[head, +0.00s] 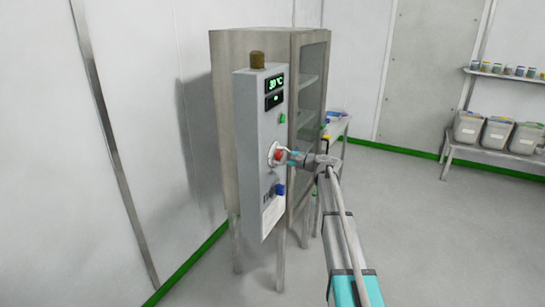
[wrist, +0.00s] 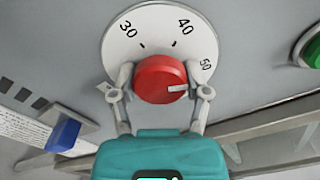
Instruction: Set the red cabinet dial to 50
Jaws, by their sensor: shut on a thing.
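The red dial (wrist: 158,74) sits on a round white scale plate (wrist: 152,24) marked 30, 40 and 50. Its white pointer line points right and slightly down, toward the side where 50 is printed; exact alignment is hard to tell. My gripper (wrist: 160,91) has one finger on each side of the dial and is shut on it. The lower part of the scale is hidden behind the dial and fingers. In the head view, the dial (head: 279,155) is on the front of the grey control box (head: 247,130), with my gripper (head: 289,156) reaching it from the right.
A lit green display (head: 276,83) is above the dial. A green button (head: 282,118) is above and a blue one (head: 280,190) below. The cabinet (head: 228,60) stands behind. A side table and a rack with bins (head: 497,131) stand right; floor between is clear.

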